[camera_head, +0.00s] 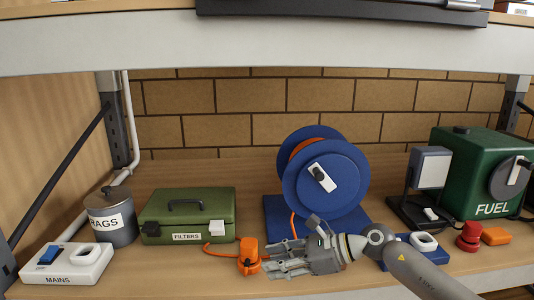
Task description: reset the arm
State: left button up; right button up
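My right gripper (272,258) reaches in from the lower right over the shelf and points left. Its fingers look spread apart, with nothing seen between them. An orange plug (249,254) with an orange cord stands just left of the fingertips; I cannot tell whether they touch it. My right arm's grey link runs down to the bottom right edge. My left gripper is not in view.
A blue cable reel (343,190) stands behind my gripper. On the left are a MAINS switch box (66,266), a RAGS tin (112,235) and a green FILTERS case (160,213). On the right are a lamp (429,167), a red knob (469,236) and a green FUEL can (462,170). A shelf beam (300,45) crosses above.

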jog(key=s+a+r+m+t+y, duration=0.2)
jog(key=a+r+m+t+y, duration=0.35)
jog(key=m, duration=0.45)
jog(key=d+f+m+t+h, duration=0.3)
jog(key=d+m+t+h, duration=0.3)
jog(key=m, duration=0.6)
jog(key=d+f+m+t+h, duration=0.35)
jog(key=d+m+h, duration=0.45)
jog(key=m, duration=0.5)
jog(key=s+d+f+m+g+h, duration=0.35)
jog(key=s+d+f+m, duration=0.3)
jog(key=f, duration=0.25)
jog(key=s+d+f+m+g, duration=0.2)
jog(key=s+f+m+g, duration=0.4)
jog(key=s, duration=0.7)
jog(key=s+d+f+m+g, duration=0.1)
jog(key=s+f+m+g, duration=0.2)
jog(key=s+f+g, duration=0.7)
jog(key=s+f+t, duration=0.2)
jog(key=f, duration=1)
jog(key=s+f+t, duration=0.2)
jog(key=f, duration=1)
jog(key=s+d+f+g+h, duration=0.1)
jog(key=s+d+f, duration=0.2)
jog(key=s+f, duration=1.2)
jog(key=shift+s+f, duration=0.25)
jog(key=shift+s, duration=0.7)
